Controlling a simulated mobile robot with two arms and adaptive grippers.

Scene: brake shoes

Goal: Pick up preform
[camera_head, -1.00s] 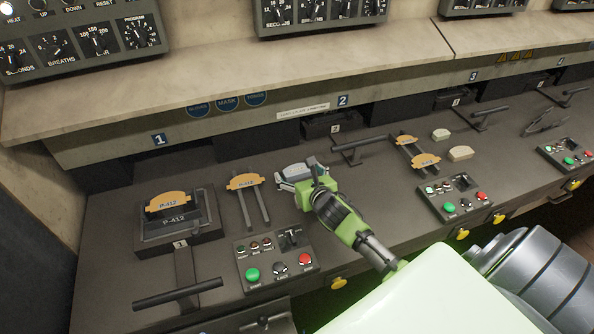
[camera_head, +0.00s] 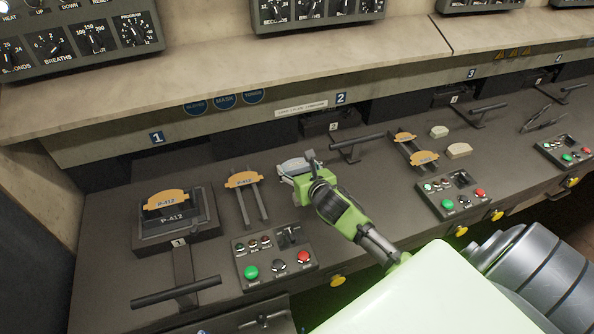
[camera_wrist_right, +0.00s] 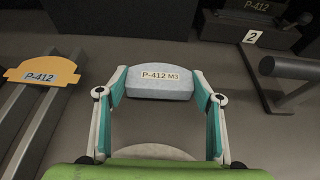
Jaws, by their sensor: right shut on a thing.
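The preform is a pale grey block labelled P-412 M3. In the right wrist view the preform (camera_wrist_right: 160,80) sits between the two fingers of my right gripper (camera_wrist_right: 160,92), which is shut on it at both ends. In the head view the preform (camera_head: 294,165) shows at the gripper's far side, partly hidden by my right gripper (camera_head: 298,180). I cannot tell whether it touches the bench. My left gripper is not in view.
An orange P-412 plate (camera_head: 241,180) rests on two rails left of my gripper. A press tray (camera_head: 176,236) with another orange plate stands further left. A button panel (camera_head: 275,258) is in front. Pale blocks (camera_head: 459,150) lie at right.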

